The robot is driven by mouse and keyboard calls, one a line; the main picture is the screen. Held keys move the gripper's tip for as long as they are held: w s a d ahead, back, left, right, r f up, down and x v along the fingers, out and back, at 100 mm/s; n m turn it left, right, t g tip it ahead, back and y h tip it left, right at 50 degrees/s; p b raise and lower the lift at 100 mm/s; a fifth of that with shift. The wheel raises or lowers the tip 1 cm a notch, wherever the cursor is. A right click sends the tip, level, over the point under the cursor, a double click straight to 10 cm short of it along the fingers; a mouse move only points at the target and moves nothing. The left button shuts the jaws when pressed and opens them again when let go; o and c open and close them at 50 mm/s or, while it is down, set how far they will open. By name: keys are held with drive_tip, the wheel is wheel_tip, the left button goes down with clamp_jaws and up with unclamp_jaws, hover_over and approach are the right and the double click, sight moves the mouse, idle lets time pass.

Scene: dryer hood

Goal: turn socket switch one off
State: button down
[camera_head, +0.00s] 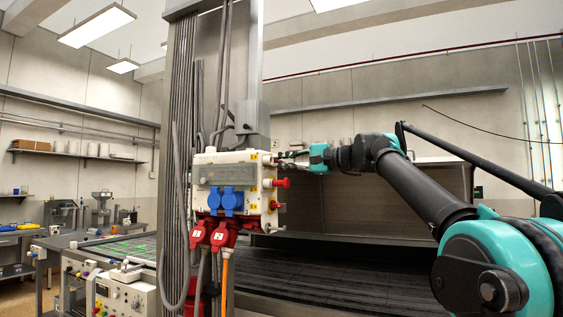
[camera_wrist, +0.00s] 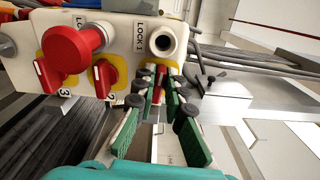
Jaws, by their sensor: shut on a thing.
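The cream socket box (camera_head: 205,172) hangs on the grey column, with two blue sockets and two red plugs on its front. My gripper (camera_head: 284,158) is at the box's right side. In the wrist view the box's side (camera_wrist: 118,25) fills the top, and my gripper (camera_wrist: 158,88) has its green-padded fingers closed around a red rotary switch (camera_wrist: 160,76) below the round LOCK 1 hole. That switch, at the place of switch one, is mostly hidden by the fingers; its number does not show. Red switches two (camera_wrist: 104,80) and three (camera_wrist: 46,76) stand to its left.
A large red knob (camera_wrist: 74,46) sticks out close to the left of my fingers. Cables (camera_wrist: 240,62) run to the right. Grey pipes (camera_head: 184,100) line the column, and a dark slatted bed (camera_head: 330,270) lies below my arm.

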drive_tip(key=shift+f+n, duration=0.1)
drive_tip(key=shift+n, duration=0.5)
drive_tip(key=c, duration=1.6)
unclamp_jaws()
drive_tip(key=shift+d, duration=0.15)
drive_tip(key=v, duration=1.2)
